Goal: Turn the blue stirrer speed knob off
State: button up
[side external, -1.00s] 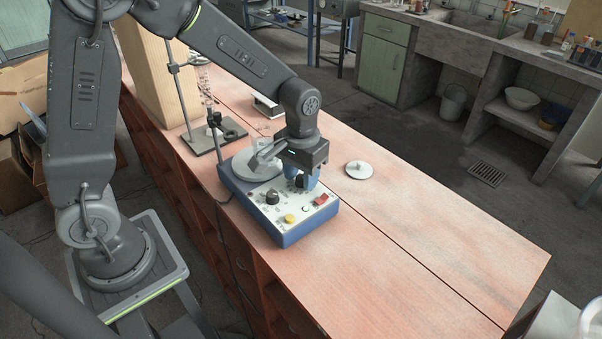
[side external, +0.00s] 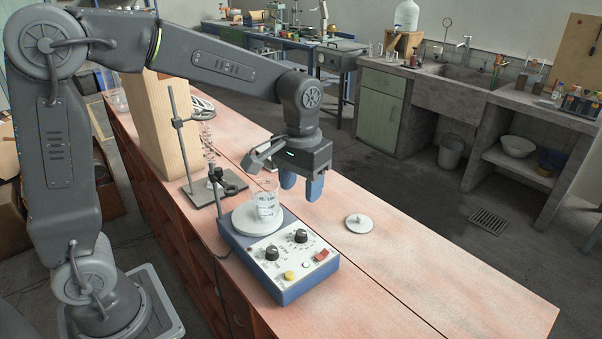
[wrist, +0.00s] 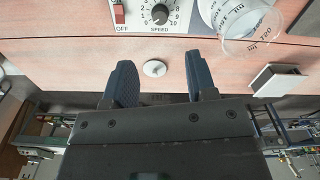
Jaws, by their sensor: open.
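The blue stirrer (side external: 291,291) stands on the red bench with a white control panel on top. Its black speed knob (side external: 301,236) is on the panel's far side near the red switch (side external: 321,255). In the wrist view the speed knob (wrist: 160,14) shows at the top edge, above a "SPEED" label and scale; I cannot tell where its pointer is set. My gripper (side external: 301,185) hangs above and behind the knob, clear of it. It is open and empty, and its two blue fingers (wrist: 160,62) are spread apart in the wrist view.
A glass beaker (side external: 267,201) stands on the stirrer's round plate (side external: 250,220). A second black knob (side external: 271,253) and a yellow button (side external: 289,275) share the panel. A small white disc (side external: 359,222) lies to the right. The front right bench is clear.

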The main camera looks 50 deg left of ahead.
notch_tip(320, 180, up, 2)
jog(key=shift+r, duration=0.2)
jog(key=s+a+r+m+t, duration=0.2)
jog(key=s+t, duration=0.3)
jog(key=s, duration=1.1)
jog(key=shift+s+a+t, duration=0.2)
jog(key=shift+s+t, duration=0.05)
jog(key=shift+t, duration=0.05)
